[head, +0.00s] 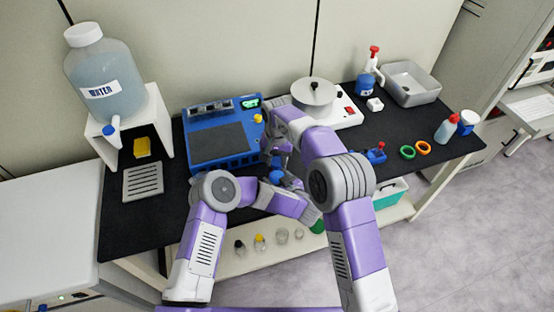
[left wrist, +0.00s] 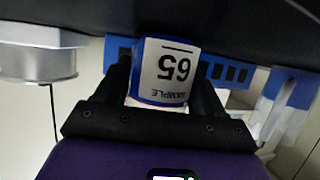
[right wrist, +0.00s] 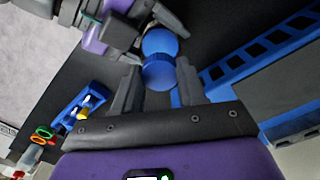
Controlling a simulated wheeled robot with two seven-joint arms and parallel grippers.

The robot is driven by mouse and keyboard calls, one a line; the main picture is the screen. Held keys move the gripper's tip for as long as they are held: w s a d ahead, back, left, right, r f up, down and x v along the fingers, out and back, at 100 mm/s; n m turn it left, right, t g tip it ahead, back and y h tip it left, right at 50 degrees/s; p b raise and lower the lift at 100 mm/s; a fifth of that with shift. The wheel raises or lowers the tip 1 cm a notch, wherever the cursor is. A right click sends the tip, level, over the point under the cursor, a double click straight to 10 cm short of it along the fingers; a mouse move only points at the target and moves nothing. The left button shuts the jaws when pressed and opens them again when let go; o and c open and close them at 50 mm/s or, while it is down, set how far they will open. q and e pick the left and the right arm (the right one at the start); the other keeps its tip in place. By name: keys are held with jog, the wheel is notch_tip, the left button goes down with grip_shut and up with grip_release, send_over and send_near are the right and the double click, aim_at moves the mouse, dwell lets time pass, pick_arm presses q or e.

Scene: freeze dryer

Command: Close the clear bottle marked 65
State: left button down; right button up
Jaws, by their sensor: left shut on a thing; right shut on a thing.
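The bottle marked SAMPLE 65 (left wrist: 165,72) is between the fingers of my left gripper (left wrist: 163,95), which is shut on it. Its label appears upside down in the left wrist view. My right gripper (right wrist: 158,82) is shut on a round blue cap (right wrist: 160,76) in the right wrist view. Another blue round shape (right wrist: 160,42) shows just beyond it, beside my left gripper; I cannot tell whether the two touch. In the head view both grippers meet in front of the blue machine, and my arms partly hide the bottle and cap.
The blue machine (head: 222,140) stands behind the grippers on the black bench. A white device with a round grey top (head: 314,92) is to its right. A blue rack (head: 375,155) and green and orange rings (head: 423,148) lie further right. Bare bench (head: 140,222) shows at left.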

jog(key=o, duration=1.2)
jog(key=shift+o, duration=0.2)
notch_tip(320, 180, up, 12)
pick_arm(q)
jog(key=shift+c, duration=0.2)
grip_release()
